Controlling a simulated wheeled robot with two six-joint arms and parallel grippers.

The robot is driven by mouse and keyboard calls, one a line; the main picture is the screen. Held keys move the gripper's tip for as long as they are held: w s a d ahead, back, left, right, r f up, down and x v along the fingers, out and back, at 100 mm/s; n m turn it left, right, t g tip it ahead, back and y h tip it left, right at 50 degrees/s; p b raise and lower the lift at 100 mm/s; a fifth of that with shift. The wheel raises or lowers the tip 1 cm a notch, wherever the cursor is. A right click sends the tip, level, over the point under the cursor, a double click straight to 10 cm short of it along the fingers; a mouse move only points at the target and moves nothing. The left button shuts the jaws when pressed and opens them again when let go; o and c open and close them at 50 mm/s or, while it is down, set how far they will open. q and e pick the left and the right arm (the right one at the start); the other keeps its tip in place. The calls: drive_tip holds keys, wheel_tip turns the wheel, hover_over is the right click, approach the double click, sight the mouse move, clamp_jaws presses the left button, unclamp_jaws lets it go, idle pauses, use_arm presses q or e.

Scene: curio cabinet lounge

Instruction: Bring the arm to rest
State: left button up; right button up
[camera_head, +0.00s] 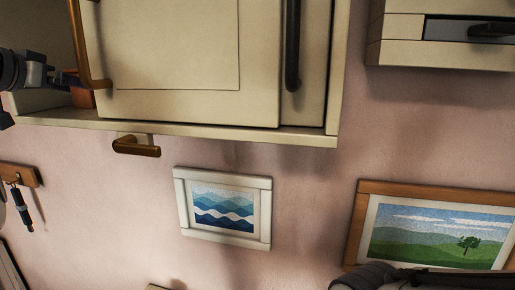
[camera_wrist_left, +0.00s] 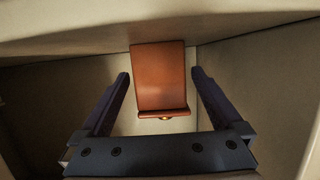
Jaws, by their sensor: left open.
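My left gripper (camera_head: 62,78) is at the left edge of the head view, at the opening of the cream cabinet (camera_head: 230,130). In the left wrist view its two dark fingers (camera_wrist_left: 161,76) are spread apart. An orange-brown piece (camera_wrist_left: 160,75) with a ledge at its lower end shows between and beyond them, with a gap on each side. The same piece (camera_head: 82,98) shows small in the head view, just beside the gripper. Whether the fingers reach as deep as the piece is unclear.
A cabinet door (camera_head: 175,45) with a brass handle (camera_head: 88,50) is close to my left gripper. A dark handle (camera_head: 292,45) is farther right. Cabinet walls (camera_wrist_left: 245,75) surround the fingers. Framed pictures (camera_head: 222,208) (camera_head: 440,232) hang on the pink wall.

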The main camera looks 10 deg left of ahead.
use_arm(q)
drive_tip(key=x, duration=0.4)
drive_tip(key=shift+w+r+p, duration=0.1)
drive_tip(key=shift+w+p, duration=0.2)
wheel_tip(320, 180, up, 2)
drive_tip(key=shift+s+r+p, duration=0.15)
drive_tip(key=shift+p, duration=0.15)
drive_tip(key=shift+r, duration=0.55)
drive_tip(key=shift+f, duration=0.15)
